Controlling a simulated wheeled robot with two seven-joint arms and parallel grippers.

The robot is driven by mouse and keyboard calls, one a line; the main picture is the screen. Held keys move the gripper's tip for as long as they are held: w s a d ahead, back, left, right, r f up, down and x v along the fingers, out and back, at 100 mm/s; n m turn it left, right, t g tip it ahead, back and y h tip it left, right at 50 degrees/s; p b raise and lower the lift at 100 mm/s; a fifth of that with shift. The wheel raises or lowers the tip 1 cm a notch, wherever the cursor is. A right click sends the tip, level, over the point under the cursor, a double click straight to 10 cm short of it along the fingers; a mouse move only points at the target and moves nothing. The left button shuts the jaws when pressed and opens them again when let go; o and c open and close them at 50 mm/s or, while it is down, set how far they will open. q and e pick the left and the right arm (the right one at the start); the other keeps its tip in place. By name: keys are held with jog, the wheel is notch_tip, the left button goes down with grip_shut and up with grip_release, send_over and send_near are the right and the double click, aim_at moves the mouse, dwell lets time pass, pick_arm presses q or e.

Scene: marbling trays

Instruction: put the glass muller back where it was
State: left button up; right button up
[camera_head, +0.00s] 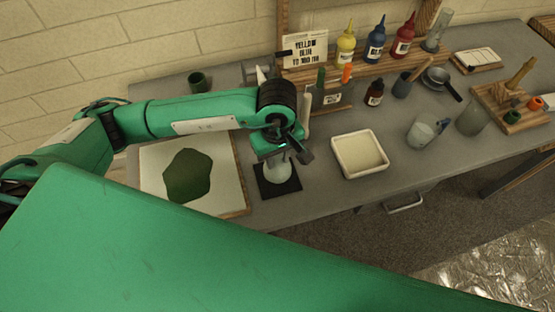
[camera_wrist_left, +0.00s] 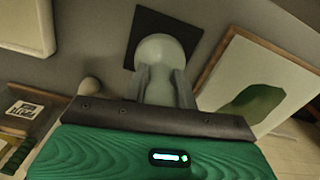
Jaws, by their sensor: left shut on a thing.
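The glass muller (camera_head: 279,174) is pale and rounded at its lower end. My left gripper (camera_head: 275,156) is shut on its upper part and points down over the small black square pad (camera_head: 290,188). In the left wrist view the muller (camera_wrist_left: 161,50) stands between the two fingers of the gripper (camera_wrist_left: 164,84), with the black pad (camera_wrist_left: 146,22) behind it. The muller's base lies over the pad; I cannot tell whether it touches it. My right gripper is not in view.
Left of the pad lies a white board (camera_head: 153,168) with a dark green patch (camera_head: 187,176). Right of it is a shallow cream tray (camera_head: 339,163). Behind stand a wooden rack, several paint bottles and a dark dropper bottle (camera_head: 374,93). Grey table is clear between pad and tray.

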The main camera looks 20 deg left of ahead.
aim_at(277, 164)
pick_arm(q)
notch_tip(277, 164, down, 3)
jog(key=shift+r, duration=0.15)
jog(key=shift+f, duration=0.2)
jog(key=o, duration=1.1)
jog(key=shift+c, duration=0.2)
jog(key=shift+r, duration=0.1)
